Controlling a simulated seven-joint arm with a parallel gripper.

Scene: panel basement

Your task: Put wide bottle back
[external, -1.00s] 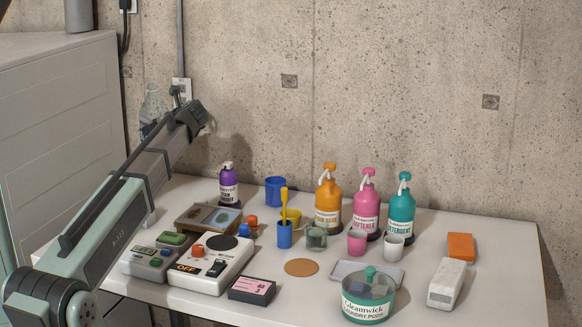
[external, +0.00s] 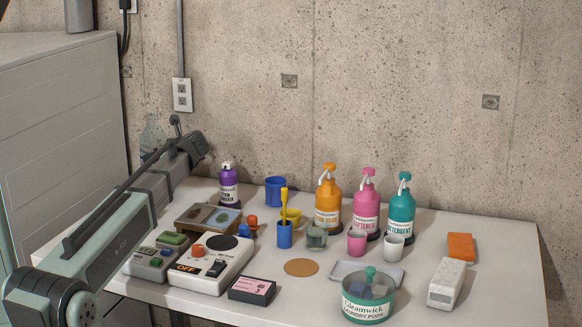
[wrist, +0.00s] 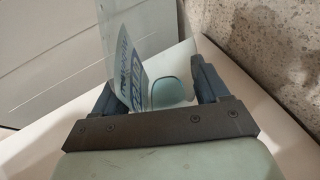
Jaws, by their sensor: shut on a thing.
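A clear, see-through bottle (external: 152,135) shows at the table's far left end, partly hidden behind my arm. In the wrist view the bottle (wrist: 123,65), with a blue-lettered label, is between the fingers of my gripper (wrist: 157,88). My gripper is shut on it. The fingers are hidden behind my own wrist in the external view. A blue-green rounded patch (wrist: 170,92) shows between the fingers; I cannot tell whether it is part of the bottle or lies below it. Whether the bottle's base touches the table is hidden.
A purple bottle (external: 228,186) and a blue cup (external: 275,190) stand right of my arm. Orange (external: 328,205), pink (external: 366,205) and teal (external: 401,208) pump bottles stand farther right. A white device (external: 210,262) sits in front. A grey cabinet (external: 60,130) stands at left.

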